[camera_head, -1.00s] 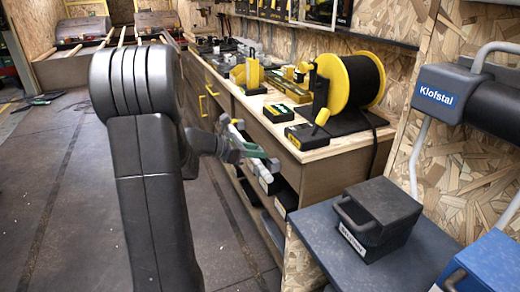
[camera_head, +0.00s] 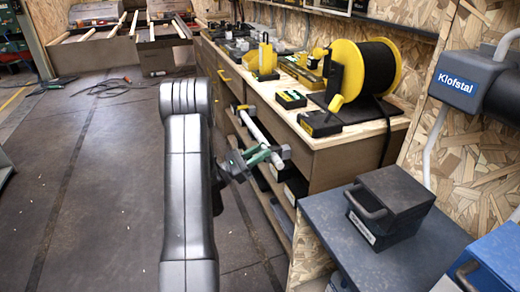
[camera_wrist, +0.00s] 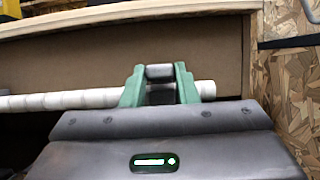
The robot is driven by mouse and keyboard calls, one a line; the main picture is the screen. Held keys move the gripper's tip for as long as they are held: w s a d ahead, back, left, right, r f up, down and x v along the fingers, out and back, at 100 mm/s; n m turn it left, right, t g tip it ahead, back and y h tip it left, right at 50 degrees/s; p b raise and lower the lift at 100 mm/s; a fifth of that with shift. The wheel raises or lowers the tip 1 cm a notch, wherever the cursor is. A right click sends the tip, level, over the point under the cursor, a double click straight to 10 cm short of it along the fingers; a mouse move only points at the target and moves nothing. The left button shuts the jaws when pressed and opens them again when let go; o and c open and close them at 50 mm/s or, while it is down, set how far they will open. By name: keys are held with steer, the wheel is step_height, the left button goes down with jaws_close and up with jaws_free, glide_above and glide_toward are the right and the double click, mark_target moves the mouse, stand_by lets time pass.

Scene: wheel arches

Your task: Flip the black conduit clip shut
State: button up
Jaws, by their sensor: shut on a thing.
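A pale conduit (camera_wrist: 60,101) runs level along the brown front of the workbench in the wrist view. In the head view the conduit (camera_head: 257,130) slants along the bench side. My gripper (camera_wrist: 160,78), with green fingers, is at the conduit's right part. The fingers are shut on a small dark grey piece between them, which looks like the black conduit clip (camera_wrist: 160,93). The conduit shows on both sides of the fingers. Whether the clip's flap is closed cannot be told. In the head view my gripper (camera_head: 277,155) is beside the bench; the clip is too small to make out there.
The workbench top (camera_head: 385,128) holds a yellow cable reel (camera_head: 384,75) and several black-and-yellow boxes. A blue-grey table (camera_head: 345,250) with a dark handled box (camera_head: 390,205) stands at the right front.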

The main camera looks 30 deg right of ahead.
steer(key=shift+f+h, duration=0.2)
steer(key=shift+h, duration=0.2)
steer(key=o, duration=1)
